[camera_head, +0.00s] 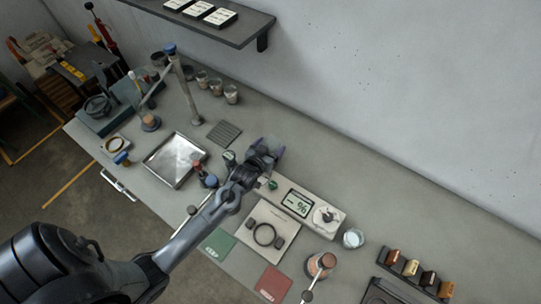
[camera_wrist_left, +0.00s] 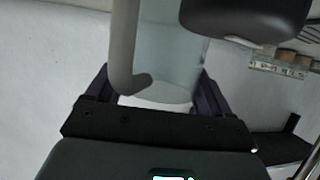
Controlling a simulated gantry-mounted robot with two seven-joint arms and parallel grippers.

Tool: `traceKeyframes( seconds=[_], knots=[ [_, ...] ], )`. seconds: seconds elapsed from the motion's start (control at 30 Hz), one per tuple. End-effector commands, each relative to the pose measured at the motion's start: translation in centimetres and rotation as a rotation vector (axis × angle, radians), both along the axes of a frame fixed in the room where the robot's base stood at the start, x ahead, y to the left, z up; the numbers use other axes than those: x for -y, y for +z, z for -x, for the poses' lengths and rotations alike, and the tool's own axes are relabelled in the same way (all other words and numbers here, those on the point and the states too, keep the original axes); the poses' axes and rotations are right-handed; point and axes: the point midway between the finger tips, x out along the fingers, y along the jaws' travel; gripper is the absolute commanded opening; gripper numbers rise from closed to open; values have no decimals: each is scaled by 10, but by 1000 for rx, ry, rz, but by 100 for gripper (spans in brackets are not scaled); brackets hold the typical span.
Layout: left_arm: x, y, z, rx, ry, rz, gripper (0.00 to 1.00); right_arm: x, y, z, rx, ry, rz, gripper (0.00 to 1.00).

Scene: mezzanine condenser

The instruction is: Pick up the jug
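The jug (camera_wrist_left: 172,55) is clear and glassy, with a grey handle (camera_wrist_left: 124,50) on its left side in the left wrist view. In that view it sits between the dark fingers of my left gripper (camera_wrist_left: 158,100), which flank it closely and look shut on it. In the head view my left gripper (camera_head: 268,153) is over the middle of the bench, with a greyish see-through part of the jug (camera_head: 277,146) at its tip. The gripper hides most of the jug there, and its height over the bench is unclear. My right gripper is not in view.
A white scale-like device with a display (camera_head: 297,204) stands just right of the gripper. A metal tray (camera_head: 174,160) and stand (camera_head: 186,92) are left. A glass (camera_head: 353,238) and row of brown jars (camera_head: 411,268) are right. The wall (camera_head: 400,90) is behind.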

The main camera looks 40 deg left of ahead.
Motion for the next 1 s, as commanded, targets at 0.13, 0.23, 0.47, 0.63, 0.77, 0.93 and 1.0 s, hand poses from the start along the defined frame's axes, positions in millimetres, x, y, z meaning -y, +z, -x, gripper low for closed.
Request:
traceKeyframes(
  seconds=[0.13, 0.23, 0.47, 0.63, 0.77, 0.93, 1.0],
  knots=[
    [0, 0, 0, 0, 0, 0, 46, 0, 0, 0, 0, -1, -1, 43],
    [0, 0, 0, 0, 0, 0, 31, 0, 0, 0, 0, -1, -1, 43],
    [0, 1, 0, 1, 0, 0, 23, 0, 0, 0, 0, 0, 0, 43],
    [0, 6, 0, 2, 0, 0, 23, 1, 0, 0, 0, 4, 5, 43],
    [0, 15, 0, 3, 0, -1, 23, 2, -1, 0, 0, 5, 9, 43],
    [0, 37, -1, 4, 0, 0, 23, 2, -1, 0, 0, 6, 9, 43],
    [7, 45, -1, 4, -2, 2, 23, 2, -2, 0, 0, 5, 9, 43]
  ],
)
